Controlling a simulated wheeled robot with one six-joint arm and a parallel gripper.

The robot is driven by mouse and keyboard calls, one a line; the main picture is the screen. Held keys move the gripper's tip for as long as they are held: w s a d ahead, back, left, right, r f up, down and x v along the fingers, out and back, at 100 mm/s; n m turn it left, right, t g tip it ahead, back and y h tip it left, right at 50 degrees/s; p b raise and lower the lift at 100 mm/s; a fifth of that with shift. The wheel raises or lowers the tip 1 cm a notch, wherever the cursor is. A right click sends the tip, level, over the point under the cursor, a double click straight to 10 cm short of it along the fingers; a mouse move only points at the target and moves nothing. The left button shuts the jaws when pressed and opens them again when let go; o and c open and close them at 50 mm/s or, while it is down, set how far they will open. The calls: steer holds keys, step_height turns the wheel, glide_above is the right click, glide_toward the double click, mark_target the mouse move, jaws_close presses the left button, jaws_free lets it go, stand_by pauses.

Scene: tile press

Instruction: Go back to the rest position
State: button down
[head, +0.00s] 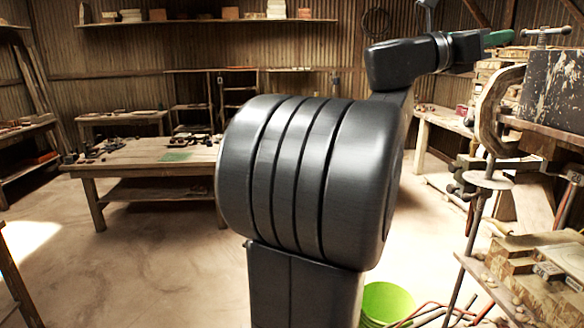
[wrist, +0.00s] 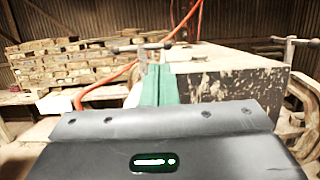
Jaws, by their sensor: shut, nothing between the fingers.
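My gripper (head: 499,38) is at the top right of the head view, at the end of my raised black arm. Its green fingers point right, towards the paint-spattered block of the press (head: 553,88). In the wrist view the green fingers (wrist: 158,82) stand side by side, shut, with nothing held. The spattered block (wrist: 240,86) shows just behind and right of them. I cannot tell how much gap lies between fingers and block.
A curved wooden clamp (head: 492,108) and a bench with wooden pieces (head: 545,270) stand close on the right. A lime green bucket (head: 387,303) sits on the floor. A wooden table (head: 140,165) stands at the left, with open floor before it. An orange-red hose (wrist: 110,82) crosses the wrist view.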

steer(key=shift+v, duration=1.15)
